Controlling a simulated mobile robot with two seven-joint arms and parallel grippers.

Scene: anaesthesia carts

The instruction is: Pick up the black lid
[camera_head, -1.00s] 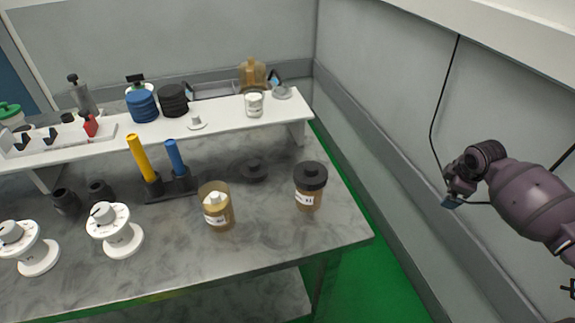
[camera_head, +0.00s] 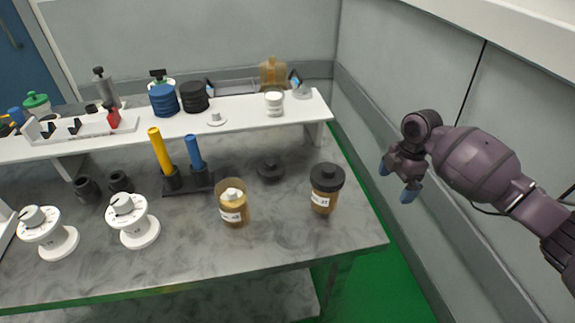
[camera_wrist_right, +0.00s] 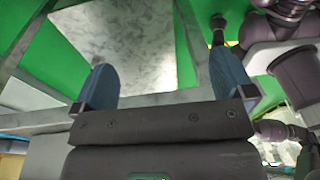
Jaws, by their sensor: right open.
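A black lid (camera_head: 270,169) with a small knob lies flat on the grey marbled table (camera_head: 290,240), behind and between two amber jars. The open amber jar (camera_head: 233,207) stands to its front left with a white-capped bottle inside. The other amber jar (camera_head: 323,200) has a black lid (camera_head: 327,176) on top. My right gripper (camera_head: 395,184) is open and empty, with blue fingertips, in the air beyond the table's right edge. In the right wrist view its two blue fingers (camera_wrist_right: 165,90) are spread with nothing between them. My left gripper is not in view.
A white shelf (camera_head: 240,109) spans the back of the table with blue and black discs and a white jar. Yellow and blue rods (camera_head: 178,160) stand left of the lid. White dial devices (camera_head: 131,221) stand front left. A wall is at right.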

